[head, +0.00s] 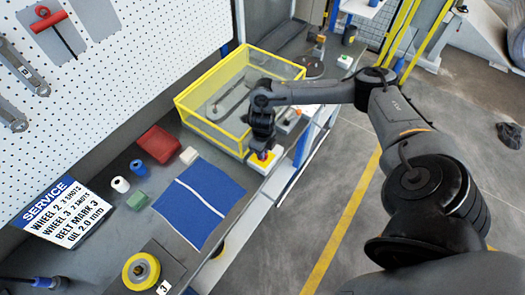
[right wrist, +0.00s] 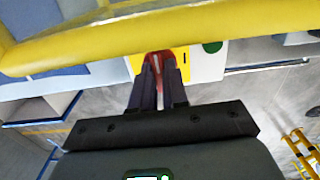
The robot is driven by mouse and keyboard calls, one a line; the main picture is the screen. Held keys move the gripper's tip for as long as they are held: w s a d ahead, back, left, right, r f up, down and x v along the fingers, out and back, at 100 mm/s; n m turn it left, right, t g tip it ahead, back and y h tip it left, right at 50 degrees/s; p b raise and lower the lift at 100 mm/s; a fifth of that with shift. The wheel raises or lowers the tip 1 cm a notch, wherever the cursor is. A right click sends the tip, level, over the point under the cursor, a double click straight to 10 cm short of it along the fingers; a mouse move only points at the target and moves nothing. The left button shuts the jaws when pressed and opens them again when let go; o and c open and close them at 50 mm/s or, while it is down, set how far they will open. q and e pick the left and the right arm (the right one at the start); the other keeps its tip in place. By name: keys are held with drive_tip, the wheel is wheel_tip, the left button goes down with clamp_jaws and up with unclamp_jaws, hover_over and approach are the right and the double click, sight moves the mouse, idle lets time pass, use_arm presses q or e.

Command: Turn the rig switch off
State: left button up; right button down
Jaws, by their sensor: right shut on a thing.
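The rig switch (head: 262,162) is a small box with a yellow face at the front edge of the bench, beside the yellow-framed guard. My right gripper (head: 262,148) reaches down onto it from above and hides much of it. In the right wrist view the switch's yellow plate (right wrist: 184,64) shows, with a red handle (right wrist: 158,62) between the fingers of my right gripper (right wrist: 158,75). The fingers are shut on that red handle. The handle's exact angle is hard to tell. My left gripper is not in view.
The yellow-framed clear guard (head: 190,116) stands close behind my right gripper; its yellow bar (right wrist: 150,28) crosses the wrist view. A blue mat (head: 198,200), a red bin (head: 159,143) and a service sign (head: 66,212) are on the left. Open floor (head: 345,175) lies right of the bench.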

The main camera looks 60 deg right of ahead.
drive_tip(key=c, duration=1.1)
unclamp_jaws()
drive_tip(key=shift+c, duration=0.2)
drive_tip(key=shift+r, duration=0.6)
wheel_tip(320, 180, up, 4)
drive_tip(key=shift+r, duration=0.1)
drive_tip(key=shift+r+p, duration=1.35)
drive_tip(key=shift+r, duration=1.4)
